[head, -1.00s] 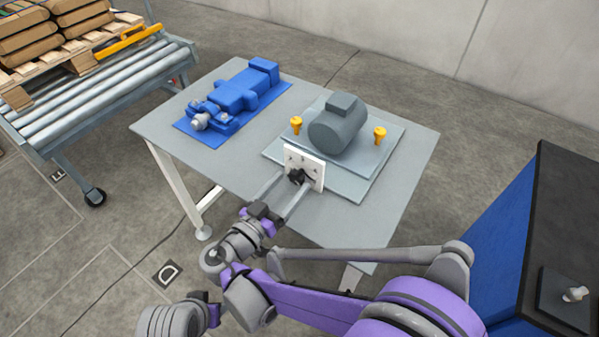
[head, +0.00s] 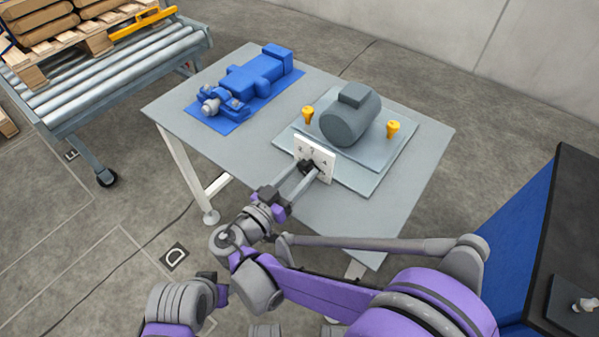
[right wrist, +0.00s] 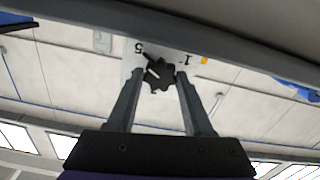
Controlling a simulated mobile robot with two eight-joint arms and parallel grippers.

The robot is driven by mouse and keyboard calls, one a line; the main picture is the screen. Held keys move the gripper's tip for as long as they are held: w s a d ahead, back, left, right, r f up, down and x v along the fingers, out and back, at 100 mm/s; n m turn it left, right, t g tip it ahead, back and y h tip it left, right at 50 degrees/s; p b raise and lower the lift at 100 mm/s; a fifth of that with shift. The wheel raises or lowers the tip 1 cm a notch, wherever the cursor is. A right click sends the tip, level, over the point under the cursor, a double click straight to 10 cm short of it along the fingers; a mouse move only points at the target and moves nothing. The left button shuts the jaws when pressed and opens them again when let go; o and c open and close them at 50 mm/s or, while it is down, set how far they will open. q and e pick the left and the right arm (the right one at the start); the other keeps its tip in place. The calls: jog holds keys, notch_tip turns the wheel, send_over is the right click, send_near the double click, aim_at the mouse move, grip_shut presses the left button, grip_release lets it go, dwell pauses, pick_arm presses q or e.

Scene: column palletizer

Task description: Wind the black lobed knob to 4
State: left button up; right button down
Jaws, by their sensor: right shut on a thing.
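The black lobed knob (head: 307,166) sits on the front of a white upright plate (head: 327,160) with digits; 2, 3 and 4 show above it in the head view. My right gripper (head: 309,170) is shut on the knob, one finger on each side. In the right wrist view the knob (right wrist: 159,76) is between the fingers, and the plate appears upside down with a 5 and a 1. A white line on the knob slants up and left, roughly on the 5's side; its exact reading is unclear. My left gripper's fingers do not show.
Behind the plate, a grey motor (head: 350,115) stands on a base plate (head: 372,178) with yellow knobs (head: 393,129) beside it. A blue machine (head: 245,82) lies at the table's (head: 215,150) back left. A roller conveyor (head: 95,98) with a loaded pallet stands left.

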jog(key=shift+n, duration=0.4)
jog(key=shift+n+p, duration=0.6)
jog(key=shift+n, duration=0.4)
jog(key=n, duration=0.2)
jog(key=shift+n+p, duration=0.35)
jog(key=shift+n, duration=0.05)
jog(key=n+p, duration=0.1)
jog(key=n, duration=0.5)
jog(key=shift+c, duration=1.5)
grip_release()
